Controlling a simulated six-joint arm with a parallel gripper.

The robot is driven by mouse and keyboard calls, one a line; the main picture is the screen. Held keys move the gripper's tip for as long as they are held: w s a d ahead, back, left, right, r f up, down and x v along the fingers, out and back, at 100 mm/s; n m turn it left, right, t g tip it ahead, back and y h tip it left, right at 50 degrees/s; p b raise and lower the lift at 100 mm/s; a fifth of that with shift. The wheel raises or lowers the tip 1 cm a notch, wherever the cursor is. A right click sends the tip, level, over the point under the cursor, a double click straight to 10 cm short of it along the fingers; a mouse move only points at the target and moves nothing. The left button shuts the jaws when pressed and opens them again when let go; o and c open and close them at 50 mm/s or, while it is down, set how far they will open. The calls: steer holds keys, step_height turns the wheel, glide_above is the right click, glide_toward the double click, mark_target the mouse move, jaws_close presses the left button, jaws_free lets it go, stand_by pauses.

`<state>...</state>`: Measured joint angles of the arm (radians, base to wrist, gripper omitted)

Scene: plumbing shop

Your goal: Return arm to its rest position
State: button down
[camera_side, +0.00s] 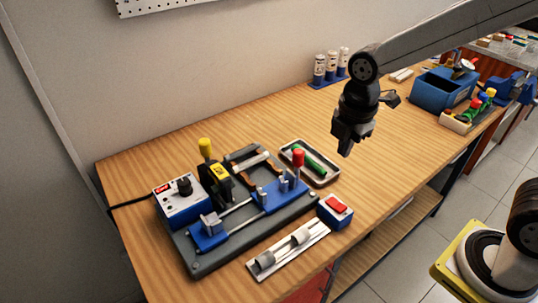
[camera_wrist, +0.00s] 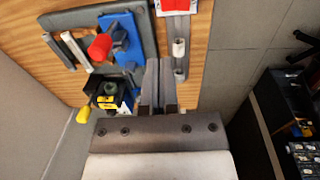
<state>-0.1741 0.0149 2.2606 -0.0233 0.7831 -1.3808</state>
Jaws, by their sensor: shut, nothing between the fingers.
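My gripper (camera_side: 345,143) hangs in the air above the wooden workbench (camera_side: 258,117), to the right of the clamping fixture (camera_side: 222,243). In the wrist view my gripper (camera_wrist: 156,66) shows its two fingers pressed together with nothing between them. Below it there, the fixture (camera_wrist: 143,30) shows its grey plate edge, and a red knob (camera_wrist: 99,47) and a yellow knob (camera_wrist: 83,114) stand out. In the side view the gripper is apart from every object.
A tray with a green part (camera_side: 331,178), a red-button box (camera_side: 335,212), a strip with fittings (camera_side: 262,264) and a control box (camera_side: 181,201) surround the fixture. White bottles (camera_side: 331,66), a blue bin (camera_side: 437,91) and a tool rack (camera_side: 459,123) stand farther back.

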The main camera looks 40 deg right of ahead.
steer(key=s+d+f+m, duration=0.2)
steer(key=f+m, duration=0.1)
steer(key=m, duration=0.6)
steer(key=s+d+f+m+t, duration=0.1)
steer(key=s+d+f+m, duration=0.1)
steer(key=m, duration=0.7)
steer(key=shift+d+f+t, duration=0.3)
steer(key=shift+d+f, duration=0.4)
steer(key=shift+f, duration=0.1)
steer(key=shift+s, duration=0.1)
